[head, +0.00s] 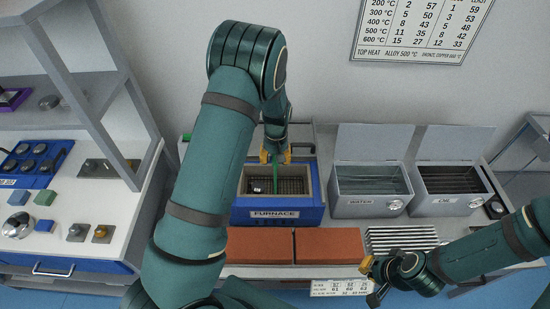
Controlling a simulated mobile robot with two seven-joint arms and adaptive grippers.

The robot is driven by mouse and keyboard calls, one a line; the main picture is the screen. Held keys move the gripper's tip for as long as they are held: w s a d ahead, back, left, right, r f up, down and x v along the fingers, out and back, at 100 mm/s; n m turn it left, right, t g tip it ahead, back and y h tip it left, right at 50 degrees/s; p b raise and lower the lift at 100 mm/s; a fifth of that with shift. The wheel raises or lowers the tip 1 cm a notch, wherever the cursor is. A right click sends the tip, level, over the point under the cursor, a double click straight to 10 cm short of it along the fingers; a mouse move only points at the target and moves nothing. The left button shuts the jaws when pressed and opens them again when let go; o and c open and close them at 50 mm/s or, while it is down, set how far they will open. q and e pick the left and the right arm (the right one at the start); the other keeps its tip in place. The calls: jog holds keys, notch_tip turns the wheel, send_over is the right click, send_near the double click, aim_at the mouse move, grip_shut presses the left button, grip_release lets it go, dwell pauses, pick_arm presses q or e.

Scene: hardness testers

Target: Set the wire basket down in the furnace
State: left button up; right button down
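The furnace (317,213) is a blue, open-topped box with a tan lining, labelled FURNACE, near the middle of the bench. The wire basket (292,186) shows as a dark mesh inside the furnace opening, with a green upright handle (276,172). Whether it rests on the furnace floor cannot be told. A small pale piece lies at its left. My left gripper (275,158) is over the furnace, with its yellow fingers on either side of the handle's top; its grip is unclear. My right gripper (371,281) is at the bench front, fingers apart and empty.
Right of the furnace stand a WATER tank (366,206) and an OIL tank (452,205), lids raised. Red-brown bricks (260,246) and a striped rack (400,238) lie in front. A side bench with samples (45,198) is at left. My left arm hides part of the bench.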

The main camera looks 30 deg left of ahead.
pick_arm(q)
notch_tip(320, 180, up, 12)
dwell(0.7)
jog(key=shift+d, duration=0.1)
